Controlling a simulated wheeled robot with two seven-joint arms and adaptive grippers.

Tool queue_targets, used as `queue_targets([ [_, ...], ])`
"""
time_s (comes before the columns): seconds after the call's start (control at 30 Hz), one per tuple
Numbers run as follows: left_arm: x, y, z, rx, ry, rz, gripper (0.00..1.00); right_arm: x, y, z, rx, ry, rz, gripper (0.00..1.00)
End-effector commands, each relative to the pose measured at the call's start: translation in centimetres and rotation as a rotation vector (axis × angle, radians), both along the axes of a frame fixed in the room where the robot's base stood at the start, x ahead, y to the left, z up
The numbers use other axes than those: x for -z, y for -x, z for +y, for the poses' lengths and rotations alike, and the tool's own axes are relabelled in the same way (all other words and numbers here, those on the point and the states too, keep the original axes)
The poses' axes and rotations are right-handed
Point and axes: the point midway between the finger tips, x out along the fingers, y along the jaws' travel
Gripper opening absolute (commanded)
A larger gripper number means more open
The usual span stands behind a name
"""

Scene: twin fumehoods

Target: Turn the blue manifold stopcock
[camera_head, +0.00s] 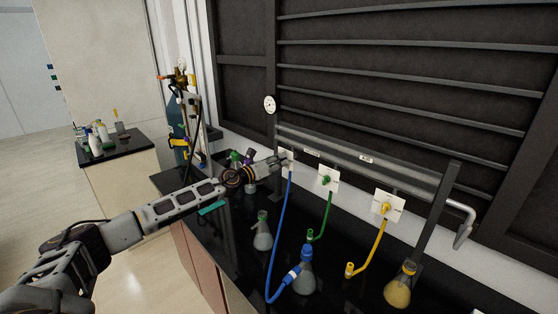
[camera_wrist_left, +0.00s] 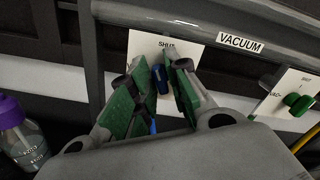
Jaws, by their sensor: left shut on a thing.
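The blue manifold stopcock (camera_wrist_left: 161,80) sits on a white plate (camera_wrist_left: 140,45) marked SHUT at its top, seen in the left wrist view. My left gripper (camera_wrist_left: 161,76) has its two green-padded fingers on either side of the blue handle and is shut on it. In the head view my left gripper (camera_head: 281,160) reaches the leftmost plate and covers the stopcock there. A blue hose (camera_head: 277,225) hangs down from that plate to a flask with a blue cap (camera_head: 306,252). My right gripper is not in view.
A green stopcock (camera_head: 326,180) and a yellow stopcock (camera_head: 385,208) sit on plates to the right, under a grey rail labelled VACUUM. A grey flask (camera_head: 262,236) and a yellow-liquid flask (camera_head: 398,288) stand on the black bench. A purple-capped bottle (camera_wrist_left: 22,140) is at the wrist view's left.

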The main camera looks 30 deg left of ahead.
Motion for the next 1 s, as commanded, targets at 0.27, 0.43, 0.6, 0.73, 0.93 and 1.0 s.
queue_targets([
  [0.27,-0.3,-0.1,0.2,-0.003,0.251,0.086,0.00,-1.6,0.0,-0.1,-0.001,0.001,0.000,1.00],
  [0.43,-0.3,-0.1,0.3,-0.004,0.404,0.138,0.00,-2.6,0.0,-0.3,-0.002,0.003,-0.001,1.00],
  [0.6,-0.3,-0.1,0.3,-0.004,0.555,0.191,0.00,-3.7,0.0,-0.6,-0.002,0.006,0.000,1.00],
  [0.73,-0.2,-0.1,0.3,-0.004,0.672,0.232,0.00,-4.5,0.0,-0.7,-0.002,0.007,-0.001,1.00],
  [0.93,-0.2,-0.1,0.4,-0.004,0.834,0.288,0.00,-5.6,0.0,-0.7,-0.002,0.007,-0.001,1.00],
  [1.0,-0.1,-0.1,0.3,-0.004,0.881,0.305,0.00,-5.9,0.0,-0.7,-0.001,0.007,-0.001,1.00],
])
